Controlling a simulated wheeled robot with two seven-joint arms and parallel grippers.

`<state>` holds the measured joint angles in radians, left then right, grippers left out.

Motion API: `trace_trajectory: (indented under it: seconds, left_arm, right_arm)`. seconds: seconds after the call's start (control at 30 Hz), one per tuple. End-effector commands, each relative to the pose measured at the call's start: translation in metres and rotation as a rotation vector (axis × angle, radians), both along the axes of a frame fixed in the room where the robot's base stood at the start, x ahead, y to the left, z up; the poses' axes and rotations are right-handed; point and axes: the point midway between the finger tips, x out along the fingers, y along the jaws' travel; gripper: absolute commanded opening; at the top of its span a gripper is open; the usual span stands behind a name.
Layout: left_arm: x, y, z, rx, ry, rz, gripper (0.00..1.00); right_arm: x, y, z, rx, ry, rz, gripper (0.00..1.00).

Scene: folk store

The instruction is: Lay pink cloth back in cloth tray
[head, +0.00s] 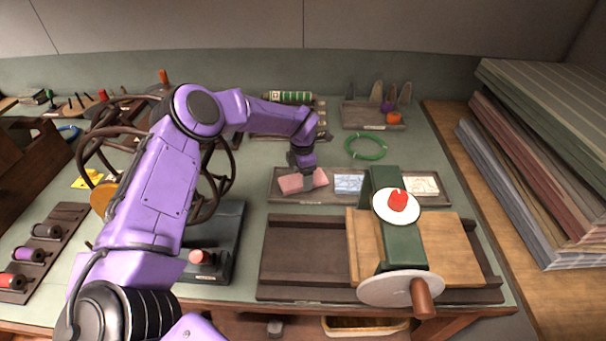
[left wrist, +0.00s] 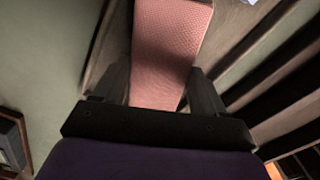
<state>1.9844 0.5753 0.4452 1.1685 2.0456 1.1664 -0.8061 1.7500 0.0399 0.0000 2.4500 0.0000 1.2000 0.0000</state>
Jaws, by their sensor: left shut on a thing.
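The pink cloth (head: 292,184) is a folded pad at the left end of the long dark cloth tray (head: 330,199). My left gripper (head: 306,178) is above it, pointing down, with its fingers at the cloth. In the left wrist view the pink cloth (left wrist: 168,50) runs between the two dark fingers (left wrist: 160,92), which are shut on it. The cloth is over or in the tray's left part; I cannot tell whether it touches the tray floor. A blue-white patterned cloth (head: 348,184) and a pale patterned cloth (head: 422,186) lie farther right in the tray. My right gripper is not seen.
A green press-like device (head: 383,237) with a white disc and wooden boards stands in front of the tray, partly hiding it. A green ring (head: 366,147) lies behind it. A spoked wheel (head: 210,180) is at left. Stacked boards (head: 540,150) fill the right side.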

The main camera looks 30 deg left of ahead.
Motion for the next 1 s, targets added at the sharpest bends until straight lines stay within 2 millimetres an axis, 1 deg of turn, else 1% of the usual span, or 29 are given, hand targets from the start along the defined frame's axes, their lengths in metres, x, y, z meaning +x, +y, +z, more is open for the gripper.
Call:
trace_trajectory:
  seconds: [0.17,0.77,0.8,0.83,0.87,1.0]
  left_arm:
    - [0.000,0.000,0.000,0.000,0.000,0.000,0.36]
    - [0.000,0.000,-0.013,-0.001,0.001,0.000,0.36]
    - [0.000,0.000,-0.011,-0.001,0.001,0.000,0.84]
    - [0.000,0.000,-0.011,-0.001,0.001,0.000,0.94]
    - [0.000,0.000,-0.011,-0.001,0.001,0.000,1.00]
    - [0.000,0.000,-0.011,-0.001,0.001,0.000,1.00]
  right_arm:
    - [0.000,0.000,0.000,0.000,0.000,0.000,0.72]
    - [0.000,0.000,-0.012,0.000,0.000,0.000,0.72]
    - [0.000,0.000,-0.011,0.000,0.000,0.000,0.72]
    - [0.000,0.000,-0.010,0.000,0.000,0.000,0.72]
    - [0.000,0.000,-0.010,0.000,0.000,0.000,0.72]
    - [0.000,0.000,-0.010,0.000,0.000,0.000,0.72]
